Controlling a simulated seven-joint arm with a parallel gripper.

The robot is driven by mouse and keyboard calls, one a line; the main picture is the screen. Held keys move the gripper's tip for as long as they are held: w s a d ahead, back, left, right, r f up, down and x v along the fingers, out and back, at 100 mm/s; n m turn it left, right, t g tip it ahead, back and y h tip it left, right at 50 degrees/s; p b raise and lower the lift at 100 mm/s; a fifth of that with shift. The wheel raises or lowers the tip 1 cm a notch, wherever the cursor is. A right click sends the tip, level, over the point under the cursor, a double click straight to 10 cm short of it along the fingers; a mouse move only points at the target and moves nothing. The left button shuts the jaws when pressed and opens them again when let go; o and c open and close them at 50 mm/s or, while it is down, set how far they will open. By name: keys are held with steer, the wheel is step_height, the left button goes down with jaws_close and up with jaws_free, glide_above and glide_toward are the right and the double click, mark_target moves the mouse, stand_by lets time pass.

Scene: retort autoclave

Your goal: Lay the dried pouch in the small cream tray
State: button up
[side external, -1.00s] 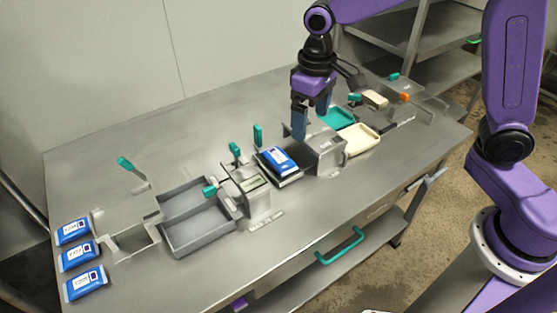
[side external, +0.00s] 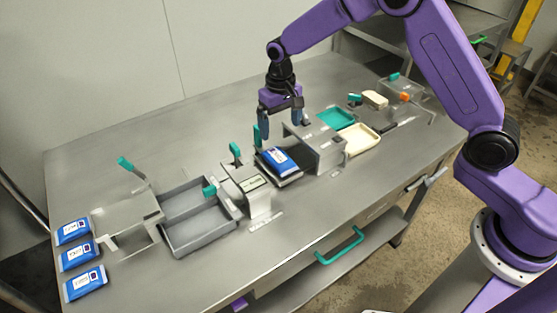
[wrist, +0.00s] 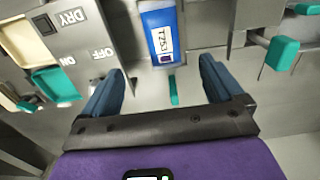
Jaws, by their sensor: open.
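A blue pouch (side external: 280,158) with a white label lies on a small grey plate at the left side of the grey dryer box (side external: 318,146). It also shows in the wrist view (wrist: 162,32), ahead of the fingers. The small cream tray (side external: 359,138) is right of the dryer box and looks empty; its edge shows in the wrist view (wrist: 26,42). My gripper (side external: 281,125) is open and empty, above and behind the pouch. Its two blue fingers (wrist: 161,78) are wide apart in the wrist view, with a teal lever end between them.
A teal tray (side external: 337,118) lies beside the cream one. Upright teal levers (side external: 235,150) stand behind the plate and the grey station left of it. A grey two-part bin (side external: 200,227) and several blue pouches (side external: 80,256) are further left.

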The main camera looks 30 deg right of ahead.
glide_above(278, 157)
steer(key=f, duration=0.5)
steer(key=shift+d+f, duration=0.35)
steer(key=shift+a+f, duration=0.15)
steer(key=shift+f, duration=1.2)
steer(key=shift+a+f, duration=0.15)
steer(key=shift+f, duration=1.15)
steer(key=c, duration=1.3)
